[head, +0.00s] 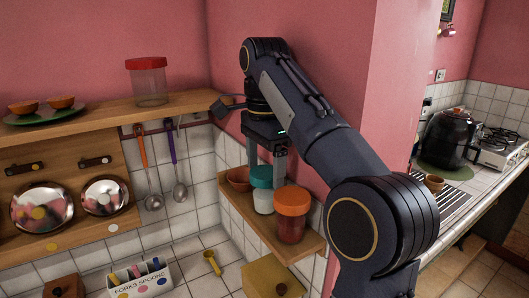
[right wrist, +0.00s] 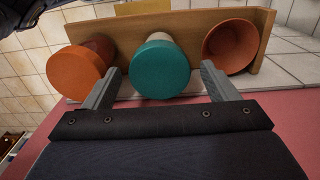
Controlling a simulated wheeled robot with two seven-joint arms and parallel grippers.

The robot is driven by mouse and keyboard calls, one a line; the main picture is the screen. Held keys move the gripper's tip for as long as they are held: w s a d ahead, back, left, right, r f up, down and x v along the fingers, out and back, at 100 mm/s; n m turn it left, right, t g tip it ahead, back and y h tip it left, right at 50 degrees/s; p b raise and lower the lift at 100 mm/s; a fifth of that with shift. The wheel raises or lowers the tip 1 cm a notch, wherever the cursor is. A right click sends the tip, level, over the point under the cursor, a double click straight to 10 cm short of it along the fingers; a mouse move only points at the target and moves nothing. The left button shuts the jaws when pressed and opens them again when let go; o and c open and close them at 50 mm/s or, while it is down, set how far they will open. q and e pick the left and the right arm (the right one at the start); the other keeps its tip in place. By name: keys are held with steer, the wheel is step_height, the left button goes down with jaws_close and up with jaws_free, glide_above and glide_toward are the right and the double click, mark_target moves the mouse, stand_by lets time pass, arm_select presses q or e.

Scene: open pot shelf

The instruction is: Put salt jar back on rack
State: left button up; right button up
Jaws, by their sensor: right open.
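A jar with a teal lid (head: 262,178) and pale contents stands on the small corner rack (head: 305,240) in the head view. An orange-lidded jar (head: 291,214) with red contents stands nearer on the same rack. I see no label to tell which jar holds salt. My right gripper (head: 266,160) is open, with its fingers pointing down at the teal-lidded jar. In the right wrist view the teal lid (right wrist: 160,70) lies between the open fingers, and I cannot tell if they touch it. The orange lid (right wrist: 75,74) is beside the left finger. My left gripper is not in view.
A terracotta bowl (right wrist: 231,46) stands on the rack behind the teal-lidded jar. A red-lidded jar (head: 148,82) and a green plate (head: 45,115) with small bowls are on the upper shelf (head: 110,109). Ladles hang below. The pink wall is close to my arm.

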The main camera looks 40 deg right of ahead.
steer(key=shift+r+p, duration=0.65)
steer(key=shift+r, duration=0.35)
steer(key=shift+a, duration=0.15)
